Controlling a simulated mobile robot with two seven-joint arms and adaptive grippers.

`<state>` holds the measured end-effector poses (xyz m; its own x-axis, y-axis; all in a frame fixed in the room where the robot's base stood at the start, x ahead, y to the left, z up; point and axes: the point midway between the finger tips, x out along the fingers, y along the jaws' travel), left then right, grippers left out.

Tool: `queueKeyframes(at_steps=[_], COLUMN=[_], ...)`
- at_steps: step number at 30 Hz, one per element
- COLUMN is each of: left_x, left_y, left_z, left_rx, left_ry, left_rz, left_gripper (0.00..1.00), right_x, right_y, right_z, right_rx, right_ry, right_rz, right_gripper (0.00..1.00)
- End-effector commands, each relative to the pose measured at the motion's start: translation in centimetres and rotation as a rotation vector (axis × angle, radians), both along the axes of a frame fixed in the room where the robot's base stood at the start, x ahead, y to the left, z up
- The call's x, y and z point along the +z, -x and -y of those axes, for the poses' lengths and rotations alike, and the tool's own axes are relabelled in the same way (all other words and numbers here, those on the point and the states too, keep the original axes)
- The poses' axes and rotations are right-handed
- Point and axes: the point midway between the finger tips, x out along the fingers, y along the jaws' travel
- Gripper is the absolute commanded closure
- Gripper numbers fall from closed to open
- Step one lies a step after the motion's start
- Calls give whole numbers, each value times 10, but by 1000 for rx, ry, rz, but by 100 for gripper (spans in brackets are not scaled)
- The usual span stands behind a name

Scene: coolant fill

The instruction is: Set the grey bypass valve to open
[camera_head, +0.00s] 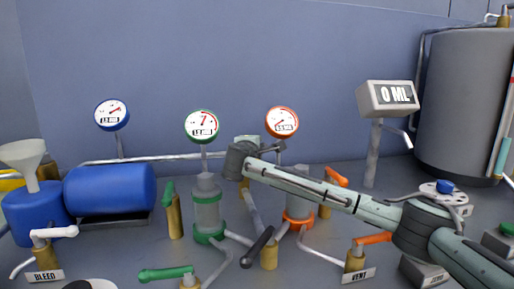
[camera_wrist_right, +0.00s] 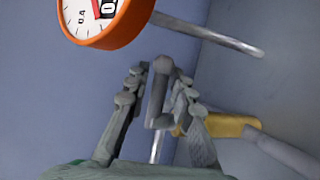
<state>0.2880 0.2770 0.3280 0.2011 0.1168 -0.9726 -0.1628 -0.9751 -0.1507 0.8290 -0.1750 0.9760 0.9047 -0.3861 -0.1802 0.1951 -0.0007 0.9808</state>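The grey valve lever (camera_wrist_right: 159,92) shows in the right wrist view, joined to a brass valve body (camera_wrist_right: 232,127). My right gripper (camera_wrist_right: 158,78) has its two fingers apart, one on each side of the lever. Narrow gaps show beside the lever; I cannot tell whether either finger touches it. In the head view my right arm reaches in from the right, and its gripper (camera_head: 266,149) is at the back pipe, left of the orange gauge's post. The arm largely hides the valve there. My left gripper is not in view.
An orange gauge (camera_head: 282,121) stands close by and also shows in the wrist view (camera_wrist_right: 105,18). A green gauge (camera_head: 201,126) and sight glass (camera_head: 207,210) stand left. A dark-handled valve (camera_head: 259,246) is in front. My forearm passes above the orange-handled valves (camera_head: 372,238).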

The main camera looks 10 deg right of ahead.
Motion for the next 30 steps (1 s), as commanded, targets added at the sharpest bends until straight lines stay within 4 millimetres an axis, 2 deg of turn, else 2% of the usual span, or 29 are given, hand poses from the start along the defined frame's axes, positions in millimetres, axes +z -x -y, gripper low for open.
queueKeyframes(at_steps=[1,4,5,17,30], left_x=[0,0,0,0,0], left_y=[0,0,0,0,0], left_z=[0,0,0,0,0], left_rx=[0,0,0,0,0], left_ry=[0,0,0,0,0], left_rz=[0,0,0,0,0], left_gripper=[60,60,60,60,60], right_x=[0,0,0,-1,-2], right_y=[0,0,0,2,14], right_z=[0,0,0,-2,-6], right_rx=[0,0,0,-46,-357], right_ry=[0,0,0,-1,-1], right_rz=[0,0,0,-1,-5], right_gripper=[87,99,100,100,100])
